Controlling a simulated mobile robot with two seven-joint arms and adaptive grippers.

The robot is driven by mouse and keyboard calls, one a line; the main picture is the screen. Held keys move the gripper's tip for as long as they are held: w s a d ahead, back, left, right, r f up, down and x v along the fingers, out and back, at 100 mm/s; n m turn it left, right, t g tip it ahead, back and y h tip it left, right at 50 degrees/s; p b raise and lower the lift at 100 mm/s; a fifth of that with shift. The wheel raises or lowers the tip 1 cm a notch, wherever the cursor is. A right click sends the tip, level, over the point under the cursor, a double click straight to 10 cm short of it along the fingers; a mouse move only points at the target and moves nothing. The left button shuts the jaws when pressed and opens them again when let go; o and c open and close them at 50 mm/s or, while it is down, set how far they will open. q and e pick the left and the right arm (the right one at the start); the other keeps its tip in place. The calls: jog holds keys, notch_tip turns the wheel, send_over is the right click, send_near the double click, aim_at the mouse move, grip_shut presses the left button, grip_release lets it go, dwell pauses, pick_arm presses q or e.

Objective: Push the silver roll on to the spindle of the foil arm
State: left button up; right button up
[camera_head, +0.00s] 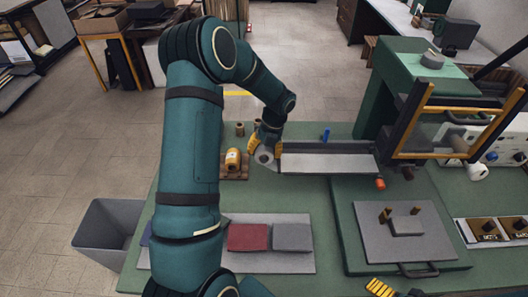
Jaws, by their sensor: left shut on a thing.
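My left gripper (265,147) has its yellow fingers shut on the silver roll (264,156), a pale grey cylinder with its round end facing me. It holds the roll at the left end of a long grey tray (325,163); I cannot tell whether they touch. The foil machine (412,75) stands at the right, with a yellow and black frame (450,110) on its front. I cannot make out for sure which part is the foil arm's spindle. A yellow ridged part at the bottom edge seems to be my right gripper (381,287), mostly cut off.
A yellow roll (233,158) stands on a wooden rack (236,173) just left of the held roll. Red and grey covers (248,237) lie on a pale board. A plate with brass pins (428,240) is at front right. A grey bin (105,230) stands left of the green table.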

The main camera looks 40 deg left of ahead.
dwell(0.4)
pick_arm(q)
jog(key=o, duration=1.4)
jog(key=shift+r, duration=0.1)
jog(key=v, duration=1.2)
